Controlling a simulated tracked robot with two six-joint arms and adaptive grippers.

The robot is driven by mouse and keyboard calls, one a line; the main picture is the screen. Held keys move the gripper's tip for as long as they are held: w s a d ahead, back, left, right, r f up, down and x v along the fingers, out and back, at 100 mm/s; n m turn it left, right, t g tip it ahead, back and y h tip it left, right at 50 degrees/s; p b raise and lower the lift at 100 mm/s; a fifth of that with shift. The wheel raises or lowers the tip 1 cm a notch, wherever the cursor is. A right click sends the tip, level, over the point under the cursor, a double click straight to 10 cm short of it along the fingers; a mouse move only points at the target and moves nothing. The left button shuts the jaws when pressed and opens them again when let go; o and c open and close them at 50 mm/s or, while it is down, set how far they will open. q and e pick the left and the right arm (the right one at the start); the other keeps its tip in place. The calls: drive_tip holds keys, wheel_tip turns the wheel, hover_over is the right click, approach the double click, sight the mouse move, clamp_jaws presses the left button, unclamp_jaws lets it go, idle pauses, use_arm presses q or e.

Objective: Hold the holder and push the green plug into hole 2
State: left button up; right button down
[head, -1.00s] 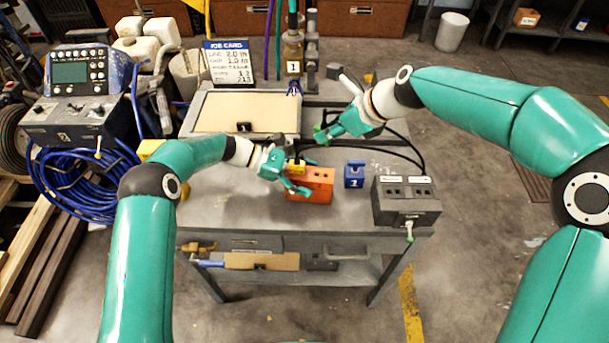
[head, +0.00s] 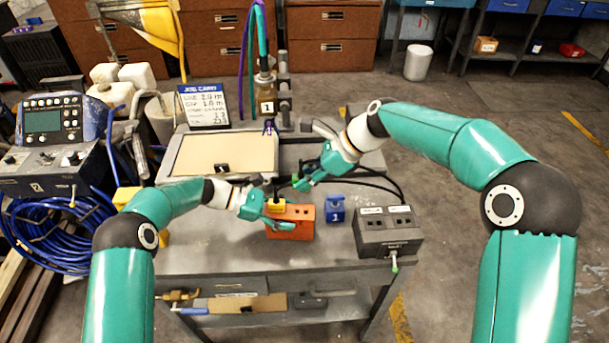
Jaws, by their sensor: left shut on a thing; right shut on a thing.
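The orange holder (head: 304,215) lies on the grey workbench, with dark holes in its top and a yellow piece (head: 276,206) at its left end. My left gripper (head: 278,217) is shut on the holder from the left, its lower finger along the front face. My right gripper (head: 299,184) is shut on a small green piece, apparently the green plug (head: 295,179), above and behind the holder. The plug is apart from the holder. Its lower end is too small to make out, and I cannot read the hole numbers.
A blue numbered block (head: 335,212) stands just right of the holder. A dark box with sockets (head: 389,239) stands at the bench's right front, with black cables behind. A framed panel (head: 222,155) and a job card (head: 203,106) are at the back left.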

drive_tip(key=shift+f+n, duration=0.3)
drive_tip(key=shift+f, duration=2.7)
drive_tip(key=shift+f, duration=1.4)
drive_tip(key=c, duration=0.9)
unclamp_jaws()
drive_tip(key=shift+c, duration=0.2)
drive_tip(key=shift+o, duration=0.2)
drive_tip(key=shift+o, duration=1.4)
drive_tip(key=v, duration=0.7)
